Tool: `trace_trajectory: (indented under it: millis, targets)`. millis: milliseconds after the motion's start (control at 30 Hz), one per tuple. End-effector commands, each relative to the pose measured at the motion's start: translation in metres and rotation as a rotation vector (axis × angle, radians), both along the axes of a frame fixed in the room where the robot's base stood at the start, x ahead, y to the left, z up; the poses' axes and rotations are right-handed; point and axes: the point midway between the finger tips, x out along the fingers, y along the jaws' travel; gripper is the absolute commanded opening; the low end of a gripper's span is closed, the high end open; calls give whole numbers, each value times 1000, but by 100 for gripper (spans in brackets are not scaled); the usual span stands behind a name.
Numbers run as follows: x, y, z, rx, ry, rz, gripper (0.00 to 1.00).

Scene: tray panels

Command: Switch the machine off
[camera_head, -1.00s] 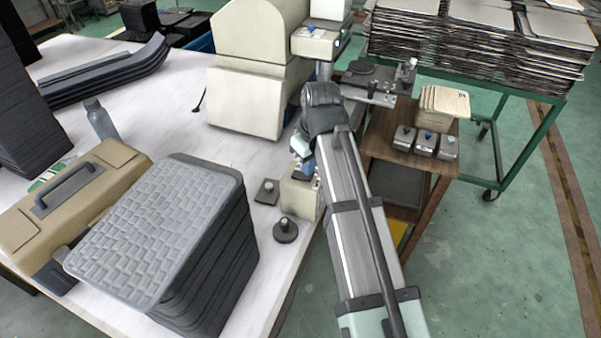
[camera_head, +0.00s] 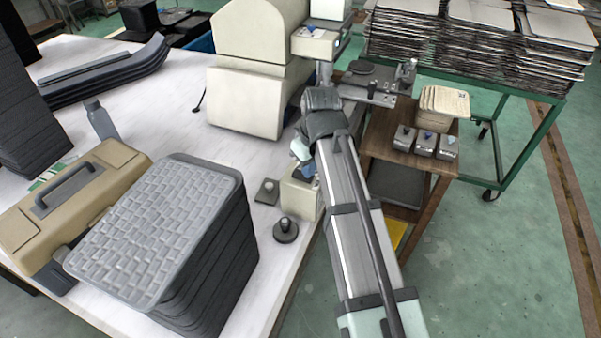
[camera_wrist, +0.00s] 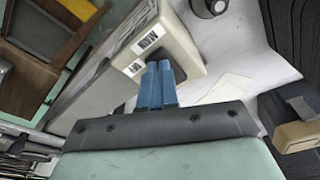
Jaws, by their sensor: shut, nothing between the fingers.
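The large beige machine (camera_head: 258,75) stands at the back of the white table. A small panel with a blue knob (camera_head: 313,29) sits at its upper right. A small beige box (camera_head: 298,196) is at the table's right edge. In the wrist view this box (camera_wrist: 182,42) carries white labels, one seeming to read MAIN. My gripper (camera_wrist: 159,84) has blue fingers shut together with nothing between them. The fingertips overlap the labelled face of the box; I cannot tell whether they touch it. In the head view my arm hides most of the gripper.
A square-based knob (camera_head: 267,190) and a round black knob (camera_head: 285,230) lie beside the box. A stack of grey trays (camera_head: 165,225) and a tan case (camera_head: 75,205) fill the table's front. Small switch boxes (camera_head: 425,144) stand on a wooden cart to the right.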

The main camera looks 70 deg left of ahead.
Motion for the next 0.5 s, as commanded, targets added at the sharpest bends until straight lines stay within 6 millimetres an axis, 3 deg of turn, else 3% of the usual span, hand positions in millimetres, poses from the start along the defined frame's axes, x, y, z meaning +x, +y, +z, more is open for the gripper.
trace_trajectory:
  millis: [500]
  targets:
    - [0, 1, 21, 1, -1, 0, 0]
